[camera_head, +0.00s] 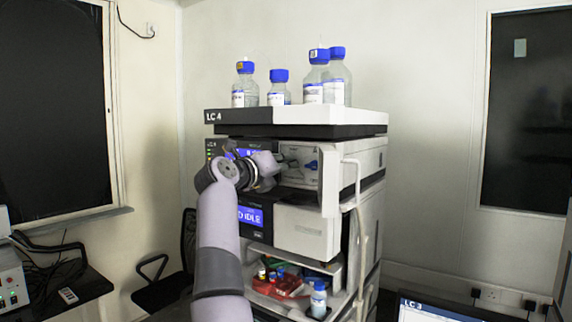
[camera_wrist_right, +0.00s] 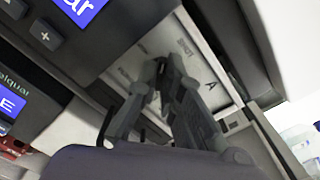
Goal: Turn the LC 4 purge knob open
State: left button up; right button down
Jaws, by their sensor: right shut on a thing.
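The LC 4 stack (camera_head: 224,115) stands in the middle of the head view, with its name on the top tray. My right gripper (camera_head: 278,163) reaches the front of its upper module, at the recessed panel beside the lit display. In the wrist view its two fingers (camera_wrist_right: 163,82) come together at the pale printed panel (camera_wrist_right: 205,72), which carries a letter A. They are shut on what appears to be the purge knob, which the fingers almost wholly hide. Its turn angle cannot be read. My left gripper is not in view.
Several blue-capped bottles (camera_head: 279,88) stand on the top tray. An open white door (camera_head: 331,180) borders the panel on the right. Lower displays (camera_head: 250,216) read IDLE. A shelf below holds a red tray (camera_head: 284,287) with vials.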

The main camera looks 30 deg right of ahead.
jog(key=shift+a+n+p, duration=0.1)
jog(key=shift+n+p, duration=0.9)
jog(key=shift+n, duration=4.1)
jog(key=shift+w+f, duration=0.1)
jog(key=c, duration=1.8)
grip_release()
jog(key=shift+a, duration=0.1)
jog(key=shift+o, duration=0.4)
